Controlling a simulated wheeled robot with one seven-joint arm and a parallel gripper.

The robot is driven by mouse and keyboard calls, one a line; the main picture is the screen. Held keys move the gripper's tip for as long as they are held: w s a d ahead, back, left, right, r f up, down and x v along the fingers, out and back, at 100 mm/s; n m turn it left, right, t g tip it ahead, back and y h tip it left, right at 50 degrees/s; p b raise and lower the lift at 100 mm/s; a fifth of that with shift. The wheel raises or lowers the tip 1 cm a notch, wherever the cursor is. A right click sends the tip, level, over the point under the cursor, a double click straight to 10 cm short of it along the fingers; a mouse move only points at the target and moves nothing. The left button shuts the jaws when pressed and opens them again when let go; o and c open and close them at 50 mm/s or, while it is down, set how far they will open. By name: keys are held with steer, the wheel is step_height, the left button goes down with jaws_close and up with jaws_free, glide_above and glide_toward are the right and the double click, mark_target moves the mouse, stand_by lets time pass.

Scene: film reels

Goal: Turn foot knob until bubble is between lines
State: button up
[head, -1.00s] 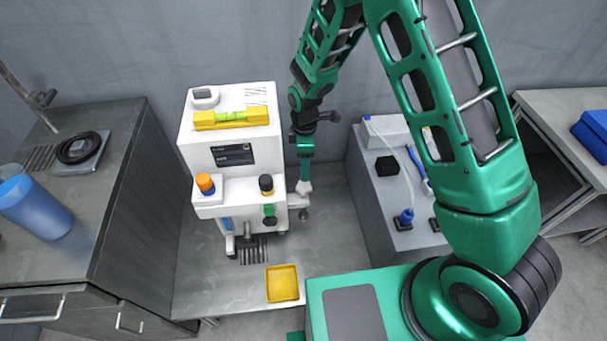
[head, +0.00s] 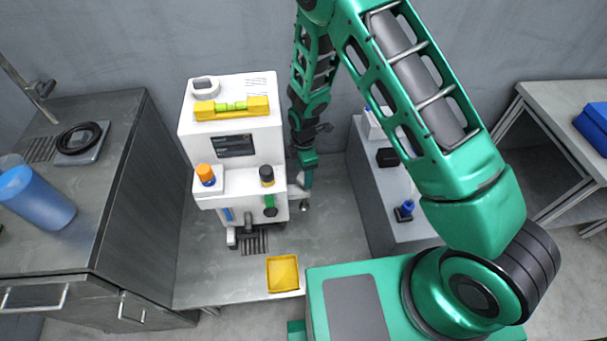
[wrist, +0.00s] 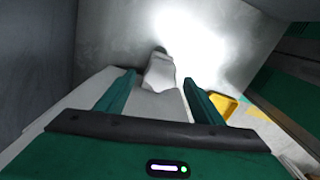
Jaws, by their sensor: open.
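A white machine (head: 195,137) stands on the low grey table. A yellow spirit level (head: 258,105) with a green vial lies on its top; the bubble is too small to place against the lines. A white foot bracket (head: 297,191) juts from the machine's lower right side, with a small grey foot knob (head: 303,206) at its end. My gripper (head: 307,184) points down beside this bracket. In the wrist view my gripper (wrist: 158,79) is open, its green fingers on either side of a pale, tapered piece (wrist: 160,72), likely the foot part. Contact cannot be told.
A yellow tray (head: 283,273) lies at the table's front. A grey cabinet with a blue cup (head: 38,198) and a black ring (head: 78,139) stands left. A grey bench (head: 400,225) with a blue plug stands close on the right of my gripper.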

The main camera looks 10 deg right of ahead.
steer(key=shift+f, duration=0.55)
steer(key=c, duration=1.1)
steer(key=shift+o, duration=0.2)
steer(key=shift+w+m, duration=0.1)
steer(key=shift+m, duration=0.9)
steer(key=o, duration=1.1)
steer(key=shift+c, duration=0.2)
step_height(320, 180, up, 11)
steer(key=shift+f, duration=0.15)
steer(key=shift+d, duration=0.1)
